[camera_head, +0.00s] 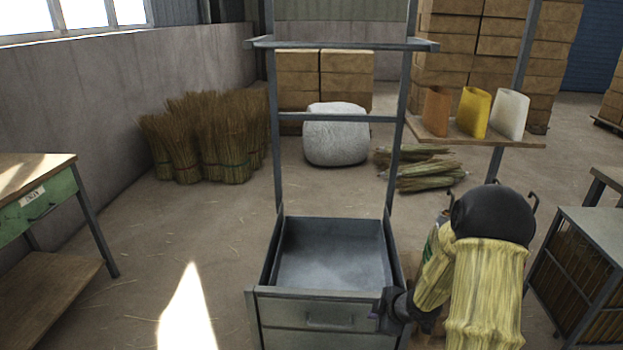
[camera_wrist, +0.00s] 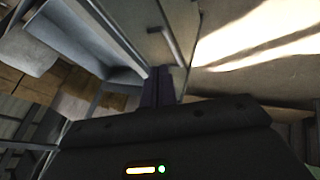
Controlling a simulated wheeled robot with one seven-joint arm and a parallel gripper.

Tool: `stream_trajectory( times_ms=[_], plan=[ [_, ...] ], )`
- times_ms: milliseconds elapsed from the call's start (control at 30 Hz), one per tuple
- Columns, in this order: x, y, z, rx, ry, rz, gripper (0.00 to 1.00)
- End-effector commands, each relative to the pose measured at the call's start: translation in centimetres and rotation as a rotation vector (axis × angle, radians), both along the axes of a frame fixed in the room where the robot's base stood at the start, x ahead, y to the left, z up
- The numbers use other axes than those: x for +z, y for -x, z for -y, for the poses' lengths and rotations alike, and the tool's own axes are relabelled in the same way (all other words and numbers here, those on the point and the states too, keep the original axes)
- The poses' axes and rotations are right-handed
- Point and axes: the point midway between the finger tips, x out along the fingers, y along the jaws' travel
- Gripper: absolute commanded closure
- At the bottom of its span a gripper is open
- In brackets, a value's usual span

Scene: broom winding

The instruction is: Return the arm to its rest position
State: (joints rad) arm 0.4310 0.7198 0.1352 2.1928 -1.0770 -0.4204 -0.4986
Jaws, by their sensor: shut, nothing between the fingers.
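My gripper (camera_head: 376,309) is at the front right corner of the grey metal cart (camera_head: 278,327), close to its drawer front. Its fingers look shut and hold nothing. My arm is folded at the lower right of the head view, in a straw-yellow cover with a black joint on top. In the wrist view my gripper (camera_wrist: 165,75) points toward the cart's drawer front (camera_wrist: 150,30), with the drawer handle beside it. I cannot tell whether the fingers touch the cart.
The cart's tray (camera_head: 330,255) is empty. A green table (camera_head: 40,205) stands at left, and a grey rack (camera_head: 590,240) at right. A wooden shelf (camera_head: 450,133) holds three coloured pieces. Straw bundles (camera_head: 215,140) and a white sack (camera_head: 336,135) stand behind. Floor between table and cart is clear.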

Motion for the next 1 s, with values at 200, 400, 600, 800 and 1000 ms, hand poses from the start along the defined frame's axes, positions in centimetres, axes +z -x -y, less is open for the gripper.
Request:
stream_trajectory(
  times_ms=[200,400,600,800,1000],
  plan=[
    [4.0,1.6,-0.4,-0.237,0.033,-0.075,1.0],
    [8.5,6.0,-1.2,-0.582,0.009,-0.18,1.0],
    [11.6,11.6,-3.1,-0.879,-0.075,-0.29,1.0],
    [13.2,15.9,-5.1,-1.071,-0.163,-0.385,1.0],
    [15.0,19.3,-6.8,-1.202,-0.237,-0.47,1.0]
  ],
)
